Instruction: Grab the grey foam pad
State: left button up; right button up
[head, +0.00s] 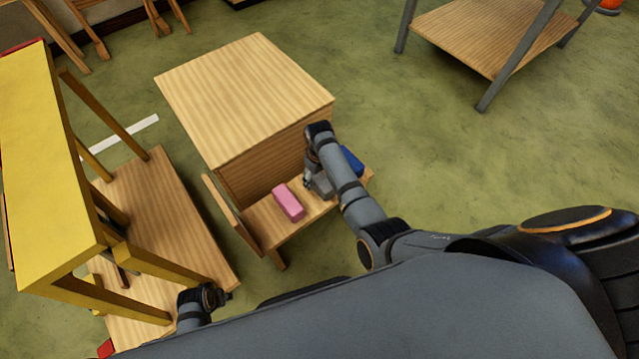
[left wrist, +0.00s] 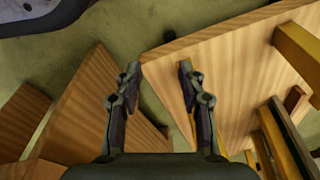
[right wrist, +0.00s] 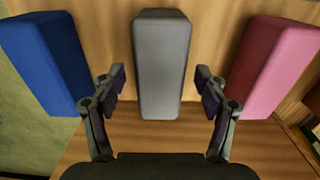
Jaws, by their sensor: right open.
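The grey foam pad (right wrist: 161,62) stands in the middle of the right wrist view, between a blue block and a pink block. My right gripper (right wrist: 160,85) is open, its two fingers apart on either side of the pad's near end in the picture. I cannot tell whether they touch it. In the head view the right gripper (head: 312,184) is over the shelf, and the grey pad (head: 321,184) is partly hidden by my arm. My left gripper (left wrist: 158,75) is open and empty, near a wooden board (left wrist: 235,65).
The pink block (head: 288,203) and the blue block (head: 352,160) flank the pad on the low wooden shelf (head: 270,228) of a wooden cabinet (head: 245,95). A yellow-topped stand (head: 45,150) is at left. Green floor is clear to the right of the cabinet.

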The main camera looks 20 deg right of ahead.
notch_tip(320, 180, down, 2)
jog(key=shift+f+b, duration=0.1)
jog(key=shift+b, duration=0.2)
jog(key=shift+f, duration=0.1)
jog(key=c, duration=1)
pick_arm(q)
jog(key=r, duration=0.2)
jog(key=w+r, duration=0.1)
jog(key=shift+w+d, duration=0.1)
jog(key=shift+d, duration=0.3)
pick_arm(e)
jog(key=shift+c, duration=0.2)
